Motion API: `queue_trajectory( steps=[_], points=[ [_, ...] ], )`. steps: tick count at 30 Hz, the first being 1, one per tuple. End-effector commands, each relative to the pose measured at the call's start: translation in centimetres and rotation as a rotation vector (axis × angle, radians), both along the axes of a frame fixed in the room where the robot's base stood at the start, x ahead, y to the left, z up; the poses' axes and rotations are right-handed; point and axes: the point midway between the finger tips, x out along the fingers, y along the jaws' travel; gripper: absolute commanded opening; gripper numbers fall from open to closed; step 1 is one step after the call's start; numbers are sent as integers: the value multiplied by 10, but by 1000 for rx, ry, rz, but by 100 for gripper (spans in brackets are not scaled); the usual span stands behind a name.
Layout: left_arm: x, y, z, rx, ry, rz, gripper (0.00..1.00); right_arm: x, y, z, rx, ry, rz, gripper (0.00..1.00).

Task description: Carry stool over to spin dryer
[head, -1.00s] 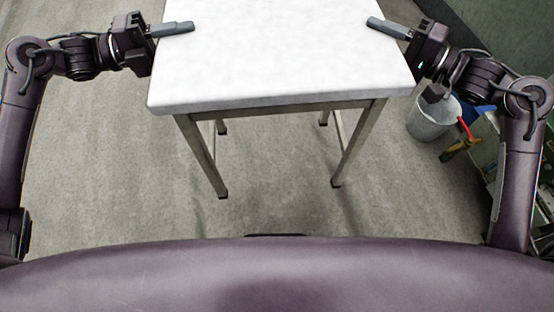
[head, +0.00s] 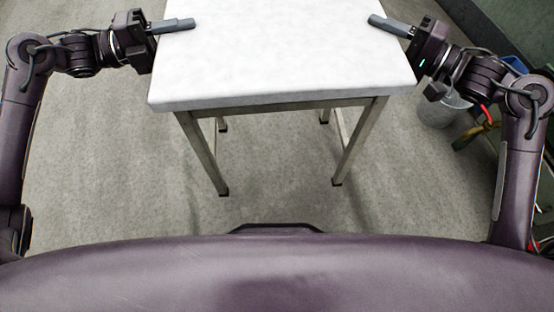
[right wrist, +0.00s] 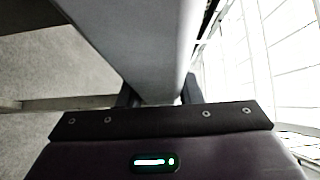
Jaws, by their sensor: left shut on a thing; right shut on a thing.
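The stool (head: 280,60) has a thick white square top and metal legs with dark feet. It stands in front of me at the top middle of the head view; its far edge is cut off. My left gripper (head: 174,26) is shut on the stool's left edge, one finger showing on top. My right gripper (head: 390,26) is shut on the right edge in the same way. In the right wrist view the stool's edge (right wrist: 155,50) runs in between the right gripper's fingers (right wrist: 158,92). The lower fingers are hidden under the top in the head view. I see no spin dryer.
A grey bucket (head: 438,108) stands on the floor at the right, partly behind my right arm, with red, yellow and blue items beside it. A dark green wall or basin side (head: 515,30) is at the upper right. The floor (head: 90,150) at the left is bare.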

Motion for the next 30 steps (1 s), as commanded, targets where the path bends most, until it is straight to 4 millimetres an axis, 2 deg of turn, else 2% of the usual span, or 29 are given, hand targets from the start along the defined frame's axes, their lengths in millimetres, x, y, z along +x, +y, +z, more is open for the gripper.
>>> queue_trajectory(
  steps=[1, 11, 30],
  points=[
    [2, 3, 7, -5, -14, 7, 0, 2, -3, 6, 3, -12, -9, 0],
    [2, 3, 1, -6, -13, 7, 0, 2, -3, 0, 3, -12, -9, 0],
    [2, 3, -28, -6, -13, 7, 0, 2, -3, -29, 3, -12, -10, 0]
  ],
)
